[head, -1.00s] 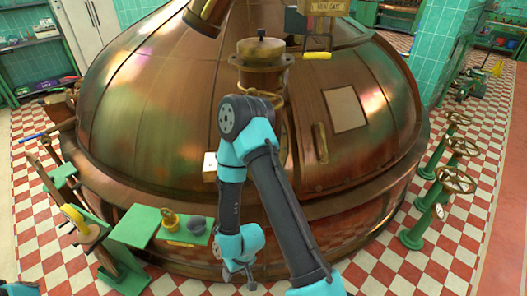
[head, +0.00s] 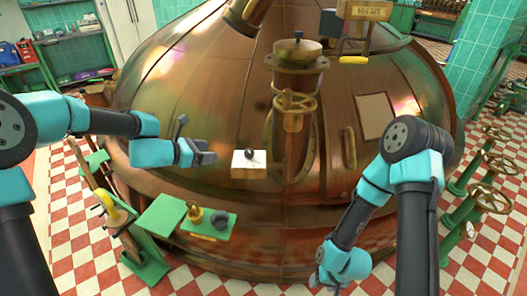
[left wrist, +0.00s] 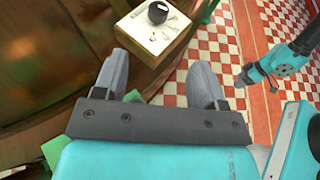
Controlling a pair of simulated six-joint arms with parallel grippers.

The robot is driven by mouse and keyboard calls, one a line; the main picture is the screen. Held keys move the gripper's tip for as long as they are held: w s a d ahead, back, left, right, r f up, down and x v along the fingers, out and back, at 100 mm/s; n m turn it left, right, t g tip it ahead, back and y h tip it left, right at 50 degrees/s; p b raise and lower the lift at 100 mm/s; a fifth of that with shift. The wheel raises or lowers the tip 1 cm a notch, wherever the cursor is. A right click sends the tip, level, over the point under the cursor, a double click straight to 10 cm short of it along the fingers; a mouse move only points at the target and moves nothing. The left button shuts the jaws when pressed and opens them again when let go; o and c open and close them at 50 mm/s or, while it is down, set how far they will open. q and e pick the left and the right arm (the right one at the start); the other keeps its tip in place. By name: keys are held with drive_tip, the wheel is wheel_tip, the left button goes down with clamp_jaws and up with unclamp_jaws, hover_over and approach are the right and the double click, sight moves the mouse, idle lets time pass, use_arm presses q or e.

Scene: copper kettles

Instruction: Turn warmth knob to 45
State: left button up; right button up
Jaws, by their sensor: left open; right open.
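The black warmth knob (head: 254,156) sits on a small white-faced box (head: 248,172) at the front of the copper kettle. In the left wrist view the knob (left wrist: 158,11) stands on the box's white dial face (left wrist: 158,28), beyond the fingertips; the dial marks are too small to read. My left gripper (head: 198,140) is open and empty, to the left of the box and apart from it. Its two fingers also show in the left wrist view (left wrist: 160,75). My right gripper (head: 325,282) hangs low at the front of the kettle, open, away from the knob.
The large copper kettle (head: 200,90) fills the middle. A green shelf (head: 225,230) with small pots is below left. Green-posted handwheels (head: 490,198) stand at right.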

sight(249, 151)
use_arm(q)
drive_tip(key=shift+f, duration=0.1)
drive_tip(key=x, duration=1.7)
drive_tip(key=shift+w+f, duration=0.1)
drive_tip(key=shift+f, duration=0.05)
drive_tip(key=shift+c, duration=0.2)
drive_tip(key=c, duration=0.9)
